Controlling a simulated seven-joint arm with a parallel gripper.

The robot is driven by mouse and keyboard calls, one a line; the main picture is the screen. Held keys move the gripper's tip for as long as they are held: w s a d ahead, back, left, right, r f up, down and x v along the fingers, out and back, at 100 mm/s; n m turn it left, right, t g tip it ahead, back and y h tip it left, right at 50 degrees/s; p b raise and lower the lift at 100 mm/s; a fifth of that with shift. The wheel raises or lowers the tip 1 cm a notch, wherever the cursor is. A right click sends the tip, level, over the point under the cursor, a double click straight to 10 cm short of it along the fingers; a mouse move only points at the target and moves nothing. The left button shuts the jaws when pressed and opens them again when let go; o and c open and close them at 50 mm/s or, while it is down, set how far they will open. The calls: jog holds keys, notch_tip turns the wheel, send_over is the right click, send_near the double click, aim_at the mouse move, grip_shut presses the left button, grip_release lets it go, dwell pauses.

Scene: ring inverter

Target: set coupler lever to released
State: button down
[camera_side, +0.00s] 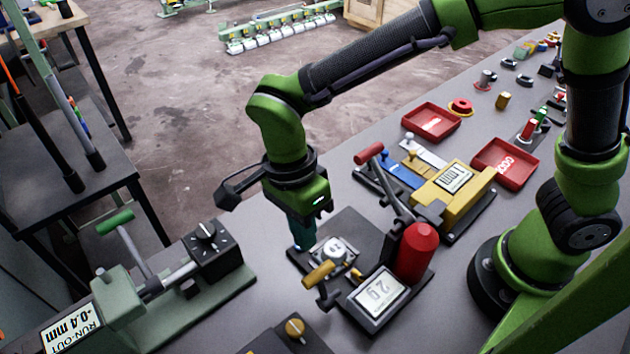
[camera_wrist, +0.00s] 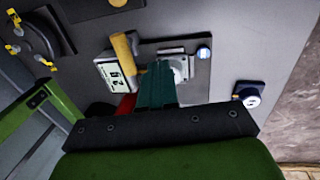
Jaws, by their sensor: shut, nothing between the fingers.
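No label in view names the coupler lever. A dark-based device (camera_side: 345,232) carries a short lever with a yellow handle (camera_side: 319,274), a grey lever with a red handle (camera_side: 368,153), a red cylinder (camera_side: 417,250) and a tilted display (camera_side: 378,295). A green-handled lever (camera_side: 115,222) stands on the run-out fixture at left. My gripper (camera_side: 303,246) is shut and empty, pointing down over the device's back left part, beside a round pale part (camera_side: 334,250).
A yellow block with a display (camera_side: 453,182) and blue and white slides stands behind right. Red trays (camera_side: 430,122) lie further back. A black dial box (camera_side: 208,248) is left of the device. Bare grey bench lies between the fixture and the device.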

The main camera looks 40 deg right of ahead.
notch_tip(320, 180, up, 10)
jog(key=w, duration=0.2)
jog(key=d+r+n+t+y, duration=0.1)
jog(key=d+n, duration=0.1)
jog(key=d, duration=0.2)
jog(key=d+r+n+t, duration=0.1)
jog(key=d+n, duration=0.1)
jog(key=d, duration=0.2)
jog(key=d+r+n+t+y, duration=0.1)
jog(key=d+r+n, duration=0.1)
jog(key=d, duration=0.3)
jog(key=shift+s+t+y, duration=0.25)
jog(key=shift+t+y, duration=0.05)
jog(key=shift+t, duration=0.1)
jog(key=s+d+f+n+t, duration=0.1)
jog(key=s+d+n+t, duration=0.3)
jog(key=d+n, duration=0.4)
jog(key=shift+s+d+f+t, duration=0.15)
jog(key=shift+s+d+t, duration=0.2)
jog(key=shift+d+t, duration=0.65)
